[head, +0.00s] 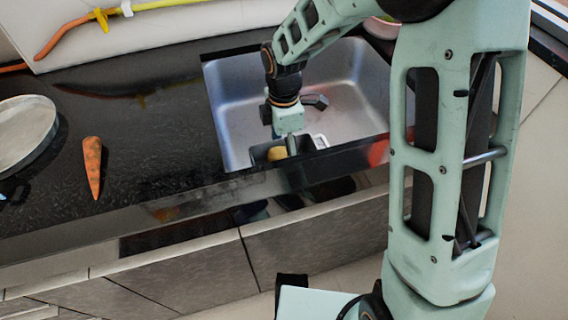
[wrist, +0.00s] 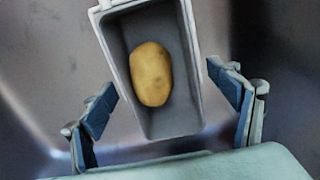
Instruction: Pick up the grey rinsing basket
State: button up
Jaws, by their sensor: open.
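The grey rinsing basket (wrist: 184,122) is a narrow rectangular tub in the sink, with a yellow-brown potato (wrist: 151,74) inside it. In the head view only parts of the basket (head: 320,141) show near the sink's front edge; my gripper covers the rest. The potato (head: 277,153) shows there as a yellow patch. My gripper (wrist: 160,84) is open above the basket, one blue-padded finger to the left of it and the other to the right. The basket lies between the fingers, slightly tilted in the picture, and they appear apart from its walls.
The metal sink (head: 232,110) encloses the basket, its front wall close by. On the dark counter to the left lie a carrot (head: 93,168) and a round pan (head: 24,135). A yellow-orange hose-like object (head: 75,30) is at the back left. The counter between carrot and sink is clear.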

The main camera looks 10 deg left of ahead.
jog(key=shift+f, duration=0.55)
jog(key=shift+r, duration=0.1)
jog(key=c, duration=1.4)
